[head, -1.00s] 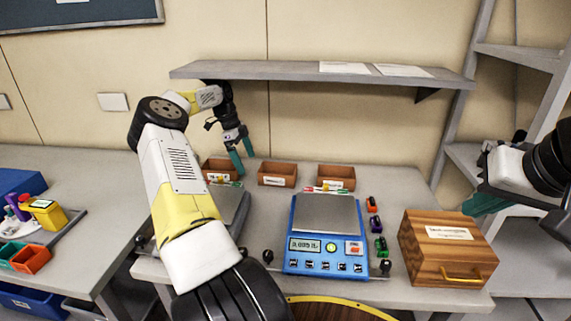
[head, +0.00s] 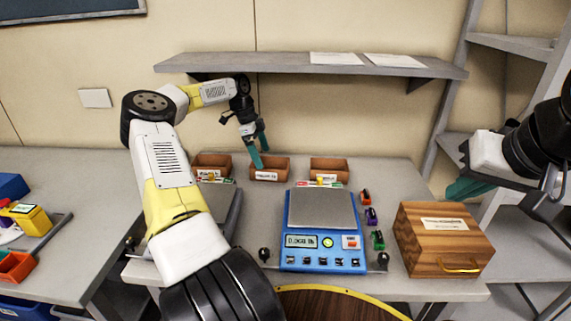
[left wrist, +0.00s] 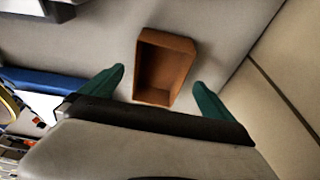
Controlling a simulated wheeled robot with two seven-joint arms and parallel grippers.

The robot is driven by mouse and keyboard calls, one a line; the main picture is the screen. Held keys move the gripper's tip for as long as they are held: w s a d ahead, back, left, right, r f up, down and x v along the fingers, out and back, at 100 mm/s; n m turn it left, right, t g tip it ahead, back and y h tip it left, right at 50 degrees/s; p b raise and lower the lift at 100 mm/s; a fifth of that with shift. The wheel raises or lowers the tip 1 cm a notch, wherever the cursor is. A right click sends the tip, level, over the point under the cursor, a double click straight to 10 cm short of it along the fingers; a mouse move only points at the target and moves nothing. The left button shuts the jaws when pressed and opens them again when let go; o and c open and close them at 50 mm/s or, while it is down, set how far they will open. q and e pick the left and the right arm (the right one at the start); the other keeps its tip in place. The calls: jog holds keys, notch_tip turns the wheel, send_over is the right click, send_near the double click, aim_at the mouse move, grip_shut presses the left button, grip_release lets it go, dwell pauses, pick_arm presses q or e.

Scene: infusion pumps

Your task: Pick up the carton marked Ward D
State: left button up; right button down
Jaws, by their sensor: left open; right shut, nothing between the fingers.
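Three small brown open cartons stand in a row at the back of the table under the shelf: a left one (head: 212,160), a middle one (head: 282,172) and a right one (head: 329,168). Each has a white front label too small to read, so I cannot tell which is Ward D. My left gripper (head: 259,151) is open, above and at the back of the middle carton. In the left wrist view an empty carton (left wrist: 165,68) lies between and beyond its spread green fingers (left wrist: 158,84), apart from them.
A blue scale (head: 322,238) stands in front of the cartons, with small coloured items (head: 371,216) at its right. A wooden box (head: 443,243) with a brass handle stands at the right. The grey shelf (head: 310,66) overhangs the cartons. A second scale is partly hidden behind my left arm.

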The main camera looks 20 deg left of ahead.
aim_at(268, 164)
pick_arm(q)
jog(key=x, duration=0.2)
jog(key=d+x, duration=0.1)
jog(key=x, duration=0.2)
jog(key=shift+w, duration=0.1)
jog(key=c, duration=1.3)
jog(key=shift+r, duration=0.1)
jog(key=shift+c, duration=0.2)
